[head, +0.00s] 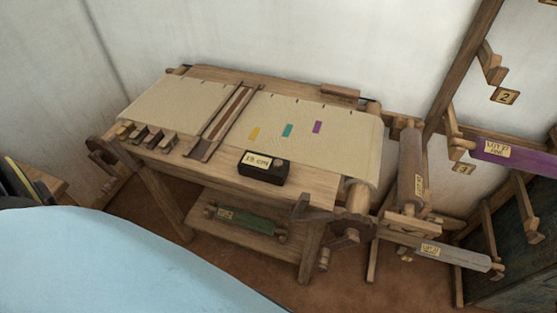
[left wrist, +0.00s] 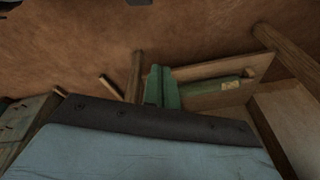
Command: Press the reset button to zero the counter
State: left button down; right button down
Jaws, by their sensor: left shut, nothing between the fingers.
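The counter is a small black box (head: 262,168) on the front part of the loom's wooden table in the head view. Its pale label reads "15 cm". A small round brownish knob, the reset button (head: 279,162), sits at the right of its top. My left gripper (left wrist: 161,88) shows in the left wrist view as two green fingers close together, shut and empty. It points toward the floor and the loom's lower shelf, and the counter is not in that view. No gripper shows in the head view. My right gripper is not in view.
Cloth (head: 340,145) with yellow, teal and purple marks lies behind the counter. Several small blocks (head: 153,136) sit at the left. A green roll (head: 242,220) lies on the lower shelf; it also shows in the left wrist view (left wrist: 213,93). Rolls on a rack (head: 440,90) stand right.

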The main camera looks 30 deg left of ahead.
pick_arm(q)
jog(key=w+r+m+t+p, duration=0.1)
jog(key=w+r+m+t, duration=0.15)
jog(key=w+r, duration=1.5)
jog(key=w+d+r+m+t+h+p, duration=0.1)
jog(key=w+d+r, duration=0.2)
jog(key=r, duration=0.8)
jog(key=w+d+r+m+t+h, duration=0.1)
jog(key=w+d+r+m+t, duration=0.15)
jog(key=r, duration=0.85)
jog(key=w+a+r+m, duration=0.2)
jog(key=w+a+r, duration=0.5)
jog(key=shift+r, duration=0.4)
jog(key=shift+f, duration=0.15)
